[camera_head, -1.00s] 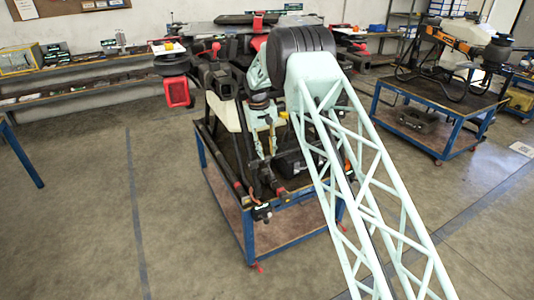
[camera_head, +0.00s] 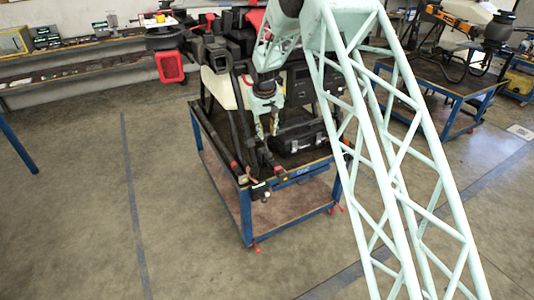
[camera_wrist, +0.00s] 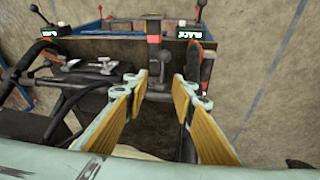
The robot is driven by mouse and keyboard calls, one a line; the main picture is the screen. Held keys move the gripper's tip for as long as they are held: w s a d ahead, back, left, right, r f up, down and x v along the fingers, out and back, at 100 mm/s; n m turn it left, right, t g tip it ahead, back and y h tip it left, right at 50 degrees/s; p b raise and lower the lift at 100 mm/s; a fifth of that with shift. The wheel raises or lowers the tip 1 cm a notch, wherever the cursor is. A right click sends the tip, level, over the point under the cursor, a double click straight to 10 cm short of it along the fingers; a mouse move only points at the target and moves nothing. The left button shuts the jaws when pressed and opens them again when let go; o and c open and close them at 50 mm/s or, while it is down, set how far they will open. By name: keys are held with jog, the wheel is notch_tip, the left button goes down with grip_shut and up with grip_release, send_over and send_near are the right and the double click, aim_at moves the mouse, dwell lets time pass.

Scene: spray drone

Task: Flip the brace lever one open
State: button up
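The spray drone stands on a blue-framed cart (camera_head: 248,222). My gripper (camera_head: 268,132) is low at the drone's front, above the cart. In the wrist view my gripper (camera_wrist: 160,84) is open, with nothing visibly held between its yellow-padded fingers. A dark upright part with a rounded knob (camera_wrist: 155,56) lies beyond the fingertips, between them in the picture; contact is not visible. Small levers stand at the far left (camera_wrist: 34,9) and far right (camera_wrist: 198,6), beside lit displays. I cannot tell which part is brace lever one.
A black case (camera_head: 300,137) lies on the cart right of my gripper. Dark tubes and cables (camera_wrist: 75,98) run close on the left in the wrist view. Another drone stands on a second cart (camera_head: 440,85) at the right. The floor in front is clear.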

aim_at(267, 149)
jog(key=shift+s+d+r+t+y+b, duration=0.15)
jog(key=shift+s+t+b, duration=0.2)
jog(key=shift+s, duration=0.25)
jog(key=shift+s+a+r+t+y+b, duration=0.15)
jog(key=shift+s+t+b, duration=0.15)
jog(key=shift+s, duration=0.25)
jog(key=shift+d+f, duration=0.1)
jog(key=shift+f, duration=0.05)
jog(key=shift+b+x, duration=0.9)
jog(key=shift+x, duration=5.95)
jog(key=shift+c, duration=0.2)
